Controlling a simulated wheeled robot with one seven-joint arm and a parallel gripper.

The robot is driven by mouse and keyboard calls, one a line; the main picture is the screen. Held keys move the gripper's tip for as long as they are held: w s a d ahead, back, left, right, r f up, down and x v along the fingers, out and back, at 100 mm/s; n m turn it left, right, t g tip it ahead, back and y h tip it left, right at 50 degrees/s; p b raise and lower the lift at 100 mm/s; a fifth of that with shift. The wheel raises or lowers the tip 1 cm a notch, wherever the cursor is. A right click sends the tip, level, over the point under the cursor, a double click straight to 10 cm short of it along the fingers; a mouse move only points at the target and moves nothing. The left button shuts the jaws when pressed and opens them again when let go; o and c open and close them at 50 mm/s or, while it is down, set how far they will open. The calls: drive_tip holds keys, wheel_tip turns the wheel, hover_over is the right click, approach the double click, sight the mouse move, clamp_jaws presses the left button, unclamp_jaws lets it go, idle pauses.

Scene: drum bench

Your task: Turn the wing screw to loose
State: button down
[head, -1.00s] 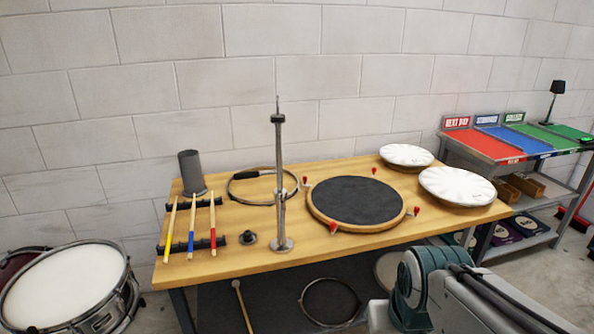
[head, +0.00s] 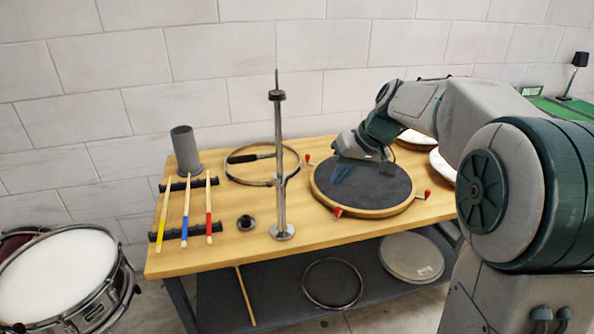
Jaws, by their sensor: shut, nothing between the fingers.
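The cymbal stand (head: 281,160) stands upright on the wooden bench, with a round base and a dark collar near its top. A small wing-like piece (head: 291,177), probably the wing screw, sticks out to the right at mid-height of the pole. It is too small to tell how it is turned. My gripper (head: 343,173) is shut and empty, pointing down over the dark practice pad (head: 370,190). It is to the right of the stand and apart from it. My arm hides part of the pad's far side.
Three coloured drumsticks (head: 186,212) lie on a black rack at left. A grey cup (head: 186,150), a hoop (head: 236,181) and a small black piece (head: 246,223) are near the stand. Red clamps (head: 337,212) ring the pad. White drumheads (head: 441,164) lie at right.

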sight(283, 187)
drive_tip(key=w+n+y, duration=0.1)
drive_tip(key=w+y, duration=0.1)
drive_tip(key=w, duration=0.5)
drive_tip(key=w+a+f+p, duration=0.1)
drive_tip(key=a+f+p, duration=0.1)
drive_tip(key=a+f, duration=0.5)
drive_tip(key=a, duration=0.3)
drive_tip(key=shift+w+a+f+p, duration=0.15)
drive_tip(key=shift+w+f+p, duration=0.1)
drive_tip(key=shift+p, duration=0.1)
drive_tip(key=shift+r, duration=0.1)
